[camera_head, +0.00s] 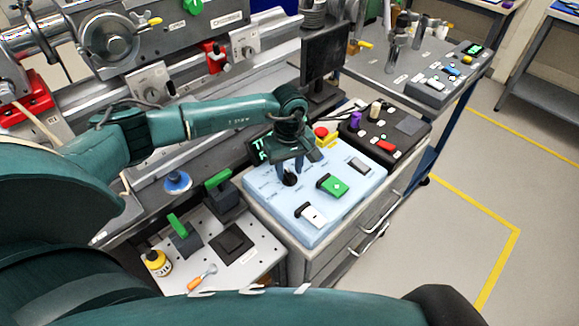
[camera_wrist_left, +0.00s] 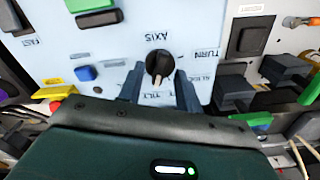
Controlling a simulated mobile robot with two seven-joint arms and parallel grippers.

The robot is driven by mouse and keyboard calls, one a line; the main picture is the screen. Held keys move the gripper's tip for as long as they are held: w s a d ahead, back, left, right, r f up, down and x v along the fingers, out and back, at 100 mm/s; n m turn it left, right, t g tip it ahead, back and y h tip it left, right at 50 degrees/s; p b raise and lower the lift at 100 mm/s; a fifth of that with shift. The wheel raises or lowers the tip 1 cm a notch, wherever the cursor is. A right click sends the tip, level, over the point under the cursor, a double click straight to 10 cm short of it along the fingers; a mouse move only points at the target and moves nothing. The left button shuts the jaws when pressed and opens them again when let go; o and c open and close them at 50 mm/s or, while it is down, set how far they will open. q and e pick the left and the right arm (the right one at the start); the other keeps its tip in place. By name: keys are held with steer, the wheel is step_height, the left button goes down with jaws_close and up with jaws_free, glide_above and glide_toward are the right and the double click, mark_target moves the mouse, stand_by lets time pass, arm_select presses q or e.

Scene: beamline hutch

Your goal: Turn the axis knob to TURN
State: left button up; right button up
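The black axis knob (camera_head: 290,179) sits on the pale blue control panel (camera_head: 262,208), under my left gripper (camera_head: 290,166). In the left wrist view the knob (camera_wrist_left: 159,64) is below the upside-down word AXIS, and its pale pointer mark faces the bottom of the picture. The TURN label (camera_wrist_left: 205,53) is to the right of the knob, with other labels below it. My left gripper (camera_wrist_left: 159,90) is open, one blue finger on each side of the knob's lower part; whether they touch it I cannot tell. My right gripper is not in view.
The panel also carries a green switch (camera_head: 333,187), a white switch (camera_head: 311,215) and a red-topped yellow button (camera_head: 323,136). A black control box (camera_head: 408,127) stands behind it. A monitor (camera_head: 325,54) stands farther back. Free floor lies at the right.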

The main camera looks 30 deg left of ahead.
arm_select(q)
steer(key=shift+f, duration=0.45)
steer(key=shift+c, duration=0.2)
jaws_close()
